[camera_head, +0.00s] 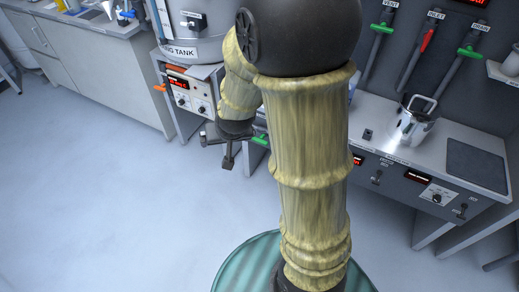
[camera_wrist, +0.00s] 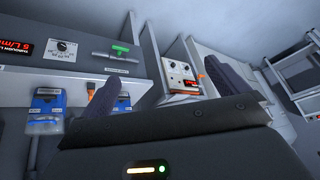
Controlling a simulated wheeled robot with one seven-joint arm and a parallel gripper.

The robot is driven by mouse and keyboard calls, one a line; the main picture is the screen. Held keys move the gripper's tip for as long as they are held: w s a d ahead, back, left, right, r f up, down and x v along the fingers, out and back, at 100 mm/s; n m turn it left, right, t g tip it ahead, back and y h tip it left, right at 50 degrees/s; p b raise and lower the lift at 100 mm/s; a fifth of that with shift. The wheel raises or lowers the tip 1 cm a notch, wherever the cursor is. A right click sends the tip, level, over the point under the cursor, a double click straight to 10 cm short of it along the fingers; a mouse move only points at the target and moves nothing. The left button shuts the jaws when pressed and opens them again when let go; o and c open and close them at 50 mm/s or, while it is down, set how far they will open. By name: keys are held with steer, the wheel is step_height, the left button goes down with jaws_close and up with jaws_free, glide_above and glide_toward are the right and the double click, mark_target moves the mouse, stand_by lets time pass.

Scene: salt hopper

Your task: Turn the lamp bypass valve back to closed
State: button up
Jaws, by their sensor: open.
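A valve with a green-tipped handle (camera_wrist: 121,48) is on a grey panel in the upper left of the wrist view. A small label sits below it, too blurred to read, so I cannot confirm that it is the lamp bypass valve. A green handle (camera_head: 262,140) also shows beside my arm in the head view, partly hidden by it. My gripper (camera_head: 227,146) hangs in front of the bench there. In the wrist view my gripper (camera_wrist: 168,90) has its two dark fingers wide apart with nothing between them. It is apart from the green handle.
A control box (camera_wrist: 180,72) with knobs and a red display stands beyond the fingers. Blue devices (camera_wrist: 45,105) are at left. Wall valves include a red INLET handle (camera_head: 427,40). A steel pot (camera_head: 415,122) is on the right bench. Floor at left is clear.

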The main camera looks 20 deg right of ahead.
steer(key=w+d+f+m+t+h+b, duration=0.2)
steer(key=w+f+b, duration=0.5)
steer(key=f, duration=0.4)
steer(key=w+d+f+m+t+h+b, duration=0.1)
steer(key=w+f+m+t+h+b, duration=0.15)
steer(key=w+f+b, duration=0.65)
steer(key=d+f+m+h+b, duration=0.2)
steer(key=f+h+b, duration=0.3)
steer(key=f, duration=0.4)
steer(key=s+d+f+m+h+b, duration=0.1)
steer(key=d+f+h+b, duration=0.2)
steer(key=f+h+b, duration=0.2)
step_height(320, 180, down, 5)
steer(key=b, duration=0.3)
steer(key=shift+m, duration=0.35)
steer(key=shift+t, duration=0.25)
steer(key=shift+d, duration=0.1)
